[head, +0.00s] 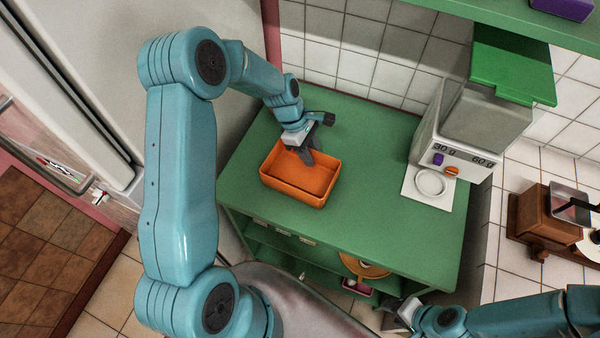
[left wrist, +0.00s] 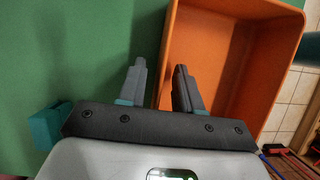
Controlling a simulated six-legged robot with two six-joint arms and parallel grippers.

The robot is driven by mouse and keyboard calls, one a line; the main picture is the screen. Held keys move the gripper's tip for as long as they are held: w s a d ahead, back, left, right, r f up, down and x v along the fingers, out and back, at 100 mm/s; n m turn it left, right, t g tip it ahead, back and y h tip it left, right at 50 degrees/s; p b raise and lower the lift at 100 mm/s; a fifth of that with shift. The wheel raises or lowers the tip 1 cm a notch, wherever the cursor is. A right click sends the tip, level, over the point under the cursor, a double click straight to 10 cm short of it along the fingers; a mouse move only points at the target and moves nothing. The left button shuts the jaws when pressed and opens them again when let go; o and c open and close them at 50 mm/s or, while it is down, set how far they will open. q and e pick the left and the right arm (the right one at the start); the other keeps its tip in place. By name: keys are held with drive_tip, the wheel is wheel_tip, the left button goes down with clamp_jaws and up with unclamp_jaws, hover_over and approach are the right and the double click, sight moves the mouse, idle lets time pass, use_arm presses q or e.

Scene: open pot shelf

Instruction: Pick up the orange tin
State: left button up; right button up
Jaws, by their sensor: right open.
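The orange tin (head: 312,188) is an open rectangular box standing on the green top of the shelf unit, left of its middle. My left gripper (head: 306,156) is over the tin's back left rim, pointing down. In the left wrist view the tin (left wrist: 228,60) fills the right side. There the left gripper (left wrist: 160,80) has one finger outside the tin's wall and one inside, with a gap between them. Whether a finger touches the wall cannot be told. My right gripper (head: 402,312) is open, low at the bottom of the head view, away from the tin.
A grey dispenser (head: 470,120) with a green lid stands at the back right, with a white ring on a white base before it. The green top (head: 385,185) is clear between it and the tin. Lower shelves hold an orange bowl (head: 362,266). A brown grinder (head: 540,215) is at right.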

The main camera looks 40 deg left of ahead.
use_arm(q)
drive_tip(key=shift+d, duration=0.1)
clamp_jaws()
drive_tip(key=shift+r, duration=0.1)
